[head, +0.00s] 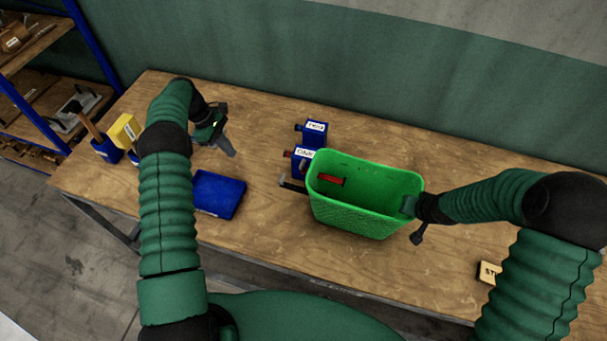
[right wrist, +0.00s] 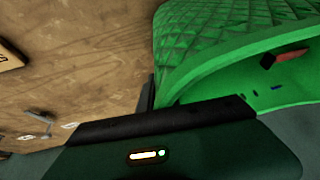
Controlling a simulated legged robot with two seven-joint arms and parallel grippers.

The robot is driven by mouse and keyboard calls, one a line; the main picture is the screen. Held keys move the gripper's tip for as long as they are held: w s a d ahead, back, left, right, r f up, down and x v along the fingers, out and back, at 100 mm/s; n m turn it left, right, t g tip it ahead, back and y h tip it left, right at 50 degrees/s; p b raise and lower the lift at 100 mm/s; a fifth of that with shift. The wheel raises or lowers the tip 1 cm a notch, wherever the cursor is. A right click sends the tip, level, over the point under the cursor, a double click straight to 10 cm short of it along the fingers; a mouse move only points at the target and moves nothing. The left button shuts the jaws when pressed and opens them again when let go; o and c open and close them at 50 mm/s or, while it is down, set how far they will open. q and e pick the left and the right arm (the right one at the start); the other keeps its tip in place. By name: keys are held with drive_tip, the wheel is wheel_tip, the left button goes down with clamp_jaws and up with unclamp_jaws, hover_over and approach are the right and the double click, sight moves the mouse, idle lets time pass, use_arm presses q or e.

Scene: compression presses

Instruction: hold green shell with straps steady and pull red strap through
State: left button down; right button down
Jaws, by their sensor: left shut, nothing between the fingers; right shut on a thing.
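The green shell (head: 365,218) is an open basket-like tub standing upright on the table, right of centre. The red strap (head: 331,180) shows as a short red piece at its inner left wall. It also shows in the right wrist view (right wrist: 293,55), with a dark end. My right gripper (head: 408,205) is shut on the shell's right rim; in the right wrist view the shell wall (right wrist: 205,45) rises beside the gripper. My left gripper (head: 228,150) is shut and empty above the table, left of the shell and apart from it.
Two blue labelled blocks (head: 314,133) stand behind and left of the shell, close to it. A blue flat box (head: 218,194) lies near my left arm. Blue holders with a yellow block (head: 124,131) stand at the far left. A small lettered block (head: 489,272) lies at right.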

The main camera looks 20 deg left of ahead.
use_arm(q)
drive_tip(key=shift+f, duration=0.3)
drive_tip(key=c, duration=1.7)
unclamp_jaws()
